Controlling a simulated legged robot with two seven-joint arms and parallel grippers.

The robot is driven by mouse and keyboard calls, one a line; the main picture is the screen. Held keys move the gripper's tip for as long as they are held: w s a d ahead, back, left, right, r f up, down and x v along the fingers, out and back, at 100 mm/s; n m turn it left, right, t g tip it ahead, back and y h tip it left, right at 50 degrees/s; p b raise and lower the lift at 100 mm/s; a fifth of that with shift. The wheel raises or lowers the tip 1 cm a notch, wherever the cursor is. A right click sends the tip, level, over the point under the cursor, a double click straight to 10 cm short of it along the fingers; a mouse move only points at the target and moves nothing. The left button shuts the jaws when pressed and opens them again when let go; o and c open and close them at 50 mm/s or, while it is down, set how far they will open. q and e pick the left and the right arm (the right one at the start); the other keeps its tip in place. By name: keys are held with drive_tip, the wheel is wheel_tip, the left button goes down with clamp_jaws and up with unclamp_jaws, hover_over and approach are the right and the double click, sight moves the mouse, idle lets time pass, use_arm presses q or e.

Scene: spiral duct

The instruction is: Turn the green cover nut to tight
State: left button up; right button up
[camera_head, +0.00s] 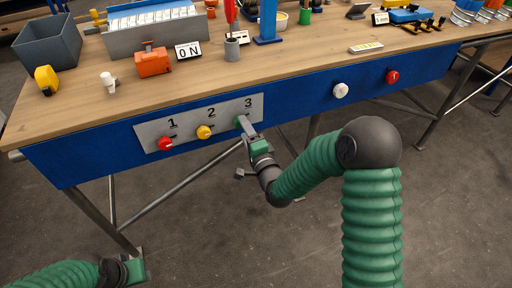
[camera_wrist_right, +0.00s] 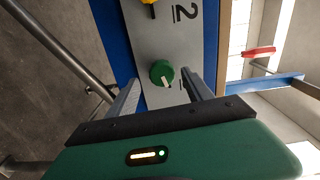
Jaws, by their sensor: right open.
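The green cover nut (camera_wrist_right: 162,73) is a round knob with a white pointer line, on the grey panel by the number 3. In the head view it is mostly hidden by my right gripper (camera_head: 246,128), which is at the panel. In the right wrist view my right gripper (camera_wrist_right: 160,77) is open, with one finger on each side of the nut. I cannot tell whether either finger touches it. My left gripper (camera_head: 138,266) is low at the bottom left, away from the table; its jaw gap is unclear.
The grey panel (camera_head: 183,131) also carries a red knob (camera_head: 166,143) at 1 and a yellow knob (camera_head: 204,132) at 2. White (camera_head: 341,90) and red (camera_head: 392,77) knobs sit further right on the blue table front. The tabletop holds bins and tools.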

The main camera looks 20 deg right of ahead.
drive_tip(key=s+p, duration=0.9)
drive_tip(key=s, duration=0.5)
drive_tip(key=shift+s+d, duration=0.25)
drive_tip(key=shift+d, duration=0.05)
